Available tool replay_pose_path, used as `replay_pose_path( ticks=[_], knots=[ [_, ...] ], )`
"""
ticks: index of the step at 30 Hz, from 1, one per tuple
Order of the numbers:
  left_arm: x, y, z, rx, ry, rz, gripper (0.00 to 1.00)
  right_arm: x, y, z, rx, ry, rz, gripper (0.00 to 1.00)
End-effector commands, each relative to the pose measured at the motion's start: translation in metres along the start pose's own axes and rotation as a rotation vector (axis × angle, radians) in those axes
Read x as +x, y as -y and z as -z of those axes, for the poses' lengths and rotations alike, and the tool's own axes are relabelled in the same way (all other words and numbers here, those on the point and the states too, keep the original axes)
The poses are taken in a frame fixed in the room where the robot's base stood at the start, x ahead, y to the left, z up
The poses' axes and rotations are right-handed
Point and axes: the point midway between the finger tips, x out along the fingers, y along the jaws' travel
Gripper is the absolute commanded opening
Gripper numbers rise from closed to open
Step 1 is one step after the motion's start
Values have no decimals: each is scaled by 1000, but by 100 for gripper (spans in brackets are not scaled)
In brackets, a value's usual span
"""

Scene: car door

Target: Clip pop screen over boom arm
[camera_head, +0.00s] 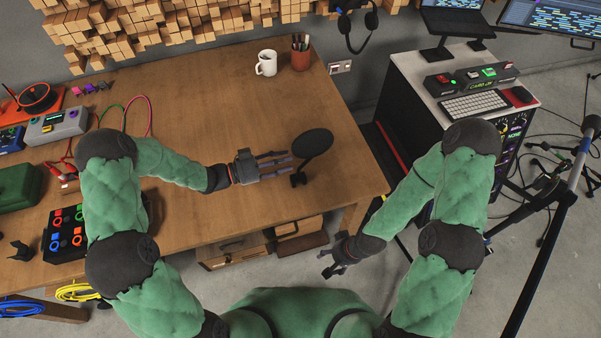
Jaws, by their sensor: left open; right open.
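The pop screen (312,143) is a dark round disc on a short stem with a small clip at its foot. It stands on the wooden table near the right front edge. My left gripper (288,164) is open just left of the pop screen's stem, its fingers pointing at it. I cannot tell whether they touch it. My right gripper (326,264) is open and empty, low in front of the table's edge. The boom arm (560,190) appears to be the dark pole at the far right, with a microphone-like tip (591,124) at its upper end.
The wooden table (215,120) holds a white mug (266,63), a pen cup (300,55) and, at left, audio devices and cables. A white-topped desk (440,75) with a keyboard (474,105) stands at right. Headphones (370,20) hang on the wall. The table's middle is clear.

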Motion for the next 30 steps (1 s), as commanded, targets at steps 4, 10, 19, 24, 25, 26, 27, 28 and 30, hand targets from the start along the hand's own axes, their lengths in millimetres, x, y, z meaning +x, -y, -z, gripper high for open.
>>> replay_pose_path(
  ticks=[4, 10, 19, 24, 25, 26, 27, 28, 30],
  knots=[
    [8, 0, 0, 0, 0, 0, 42, 2, -1, 0, 0, 0, 0, 67],
    [34, -2, -1, 1, 0, -3, 42, 10, -4, 0, 0, 0, 0, 67],
    [57, -1, 1, 1, 1, 1, 42, 13, -5, 1, 0, 0, 0, 67],
    [57, -1, 1, 1, 1, 2, 42, 13, -5, 1, 0, 0, 0, 67],
    [57, -1, 1, 1, 1, 2, 37, 13, -5, 1, 0, 0, 0, 67],
    [57, -1, 1, 1, 1, 1, 28, 13, -5, 1, 0, 0, 0, 67],
    [57, -1, 1, 1, 1, 1, 17, 13, -5, 1, 0, 0, 0, 67],
    [57, -1, 1, 1, 1, 1, 9, 13, -5, 1, 0, 0, 0, 67],
    [57, -1, 1, 1, 1, 1, 0, 13, -5, 1, 0, 0, 0, 67]
  ],
)
